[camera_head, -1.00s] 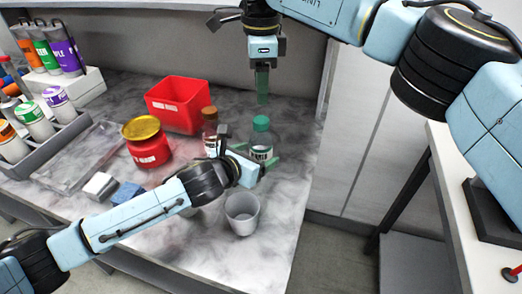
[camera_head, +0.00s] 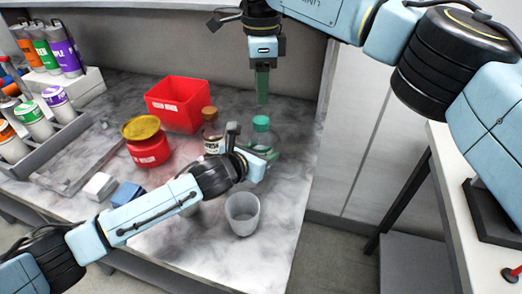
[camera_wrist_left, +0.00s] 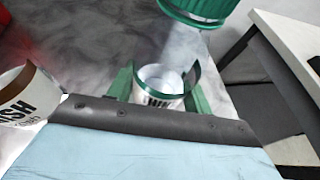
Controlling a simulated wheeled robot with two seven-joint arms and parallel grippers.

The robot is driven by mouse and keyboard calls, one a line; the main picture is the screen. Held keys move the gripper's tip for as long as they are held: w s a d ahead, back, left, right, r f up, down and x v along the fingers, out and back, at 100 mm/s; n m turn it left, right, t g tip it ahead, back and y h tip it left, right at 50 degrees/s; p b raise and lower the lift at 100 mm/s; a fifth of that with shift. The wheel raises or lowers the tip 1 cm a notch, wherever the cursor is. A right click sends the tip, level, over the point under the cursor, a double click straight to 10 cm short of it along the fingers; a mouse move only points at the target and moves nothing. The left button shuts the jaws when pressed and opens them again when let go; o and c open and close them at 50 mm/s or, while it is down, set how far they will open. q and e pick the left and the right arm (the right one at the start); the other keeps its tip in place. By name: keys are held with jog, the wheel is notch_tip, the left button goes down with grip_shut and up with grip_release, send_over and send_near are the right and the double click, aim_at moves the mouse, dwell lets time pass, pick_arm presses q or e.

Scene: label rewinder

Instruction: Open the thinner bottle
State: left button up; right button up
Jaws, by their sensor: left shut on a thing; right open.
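The clear bottle with a green cap (camera_head: 261,124) stands upright on the marble-look bench. Its cap also fills the top of the left wrist view (camera_wrist_left: 203,8). My left gripper (camera_head: 262,155) reaches in from the left and is shut on this bottle at its label. In the left wrist view the green fingers (camera_wrist_left: 160,95) lie on both sides of the label. My right gripper (camera_head: 262,88) is open and empty, pointing down in the air above the bottle. The label text is mostly hidden.
A brown-capped bottle (camera_head: 210,142) stands just left of the held one. A white cup (camera_head: 242,216) stands in front. A red bin (camera_head: 181,102), a yellow-lidded red jar (camera_head: 147,143) and a blue block (camera_head: 127,194) are further left. The bench's right edge is near.

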aim_at(261, 119)
pick_arm(q)
grip_shut()
pick_arm(e)
jog(key=m, duration=0.4)
jog(key=shift+m, duration=0.3)
jog(key=m, duration=0.3)
jog(key=shift+m, duration=0.3)
jog(key=m, duration=1.2)
jog(key=shift+m, duration=0.3)
jog(key=m, duration=1)
jog(key=shift+m, duration=0.3)
jog(key=m, duration=0.4)
jog(key=shift+f+m, duration=0.3)
jog(key=shift+f, duration=0.2)
notch_tip(261, 119, down, 7)
